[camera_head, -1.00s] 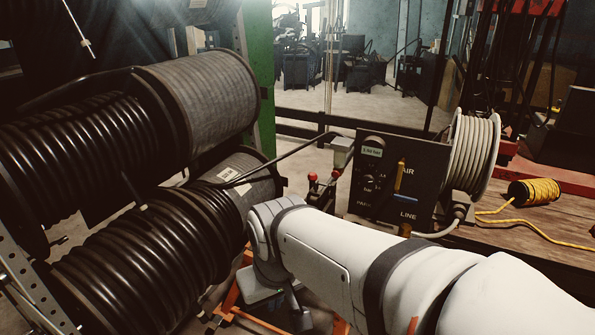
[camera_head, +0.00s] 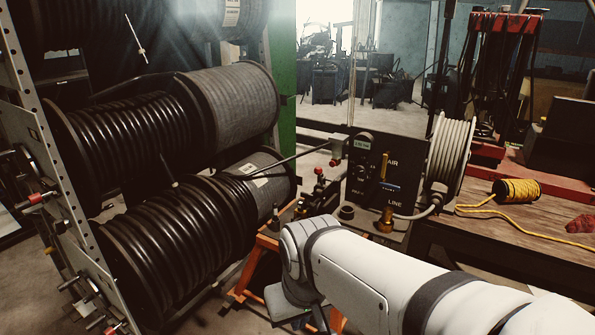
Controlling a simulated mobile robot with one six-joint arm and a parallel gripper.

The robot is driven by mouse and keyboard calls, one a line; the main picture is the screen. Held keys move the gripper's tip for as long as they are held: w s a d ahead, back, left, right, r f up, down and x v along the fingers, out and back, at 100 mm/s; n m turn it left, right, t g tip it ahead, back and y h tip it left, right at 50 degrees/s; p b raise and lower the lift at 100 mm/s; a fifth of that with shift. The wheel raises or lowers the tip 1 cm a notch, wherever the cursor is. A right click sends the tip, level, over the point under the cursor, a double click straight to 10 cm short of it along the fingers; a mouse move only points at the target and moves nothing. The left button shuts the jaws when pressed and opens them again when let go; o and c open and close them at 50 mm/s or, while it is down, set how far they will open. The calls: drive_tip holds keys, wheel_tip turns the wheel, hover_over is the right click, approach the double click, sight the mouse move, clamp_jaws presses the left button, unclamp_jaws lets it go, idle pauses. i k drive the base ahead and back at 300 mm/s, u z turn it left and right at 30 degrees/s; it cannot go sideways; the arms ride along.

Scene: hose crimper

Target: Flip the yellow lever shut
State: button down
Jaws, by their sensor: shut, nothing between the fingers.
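The yellow lever (camera_head: 384,166) stands upright on the front of a black control panel (camera_head: 362,186), right of centre. The panel bears the words AIR and LINE, and the lever sits between them. A blue bar shows just below the lever. My white arm reaches in from the lower right, below and in front of the panel, and bends down at its left end. A grey block (camera_head: 288,303) shows at the arm's lower end, and the fingers of my gripper cannot be made out. No part of my arm touches the lever in this view.
Black hose drums (camera_head: 150,245) fill the left. Red-knobbed valves (camera_head: 319,172) stand left of the panel, and a brass fitting (camera_head: 385,222) sits below it. A pale hose reel (camera_head: 452,155) is at its right. A yellow rope spool (camera_head: 517,190) lies on the wooden bench (camera_head: 500,222).

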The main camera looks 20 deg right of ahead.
sight(386, 155)
drive_tip(key=z, duration=0.15)
drive_tip(key=i, duration=0.95)
drive_tip(key=u, duration=0.05)
